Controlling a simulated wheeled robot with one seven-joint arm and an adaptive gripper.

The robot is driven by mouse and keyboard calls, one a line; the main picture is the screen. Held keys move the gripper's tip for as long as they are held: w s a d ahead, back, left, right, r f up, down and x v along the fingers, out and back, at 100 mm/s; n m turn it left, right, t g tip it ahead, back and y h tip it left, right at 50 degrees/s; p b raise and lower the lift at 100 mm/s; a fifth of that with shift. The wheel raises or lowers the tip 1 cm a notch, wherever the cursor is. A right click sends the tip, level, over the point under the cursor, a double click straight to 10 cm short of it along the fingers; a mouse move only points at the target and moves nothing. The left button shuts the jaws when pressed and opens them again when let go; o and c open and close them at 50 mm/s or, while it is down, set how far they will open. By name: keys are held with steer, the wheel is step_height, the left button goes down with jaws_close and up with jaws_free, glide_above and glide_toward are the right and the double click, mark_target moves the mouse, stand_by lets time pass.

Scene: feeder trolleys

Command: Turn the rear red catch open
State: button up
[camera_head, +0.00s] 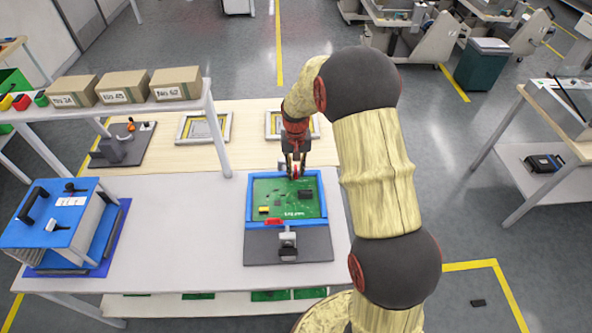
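A green circuit board (283,205) lies in a blue frame (258,226) on a dark grey base plate (262,247) on the table. A red catch (274,222) shows at the frame's near edge. My gripper (295,170) points down at the far edge of the blue frame. A little red (296,172) shows between and beside its fingers, where the rear catch appears to be. The fingers hide most of it. I cannot tell whether they touch it or are closed on it.
A grey clamp block (287,246) stands on the plate's near part. A blue-topped box (62,219) stands at the left. A shelf (110,107) with cardboard boxes (177,83) overhangs the back left. Light frames (203,127) lie behind. The table between box and fixture is clear.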

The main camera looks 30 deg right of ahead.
jaws_close()
steer(key=shift+n, duration=0.3)
steer(key=n, duration=0.2)
steer(key=d+n+p, duration=0.1)
steer(key=n, duration=0.3)
steer(key=n+p, duration=0.1)
steer(key=n, duration=0.2)
steer(key=shift+w+d+n, duration=0.1)
steer(key=shift+d+n, duration=0.2)
steer(key=shift+d, duration=0.1)
steer(key=n, duration=0.4)
steer(key=shift+w+d, duration=0.25)
steer(key=shift+d, duration=0.05)
steer(key=shift+w+d+n+p, duration=0.1)
steer(key=shift+w+n+p, duration=0.1)
steer(key=shift+n, duration=0.75)
steer(key=shift+w+d+n+p, duration=0.1)
steer(key=shift+n+p, duration=0.05)
steer(key=shift+n, duration=0.8)
steer(key=shift+o, duration=1.2)
jaws_free()
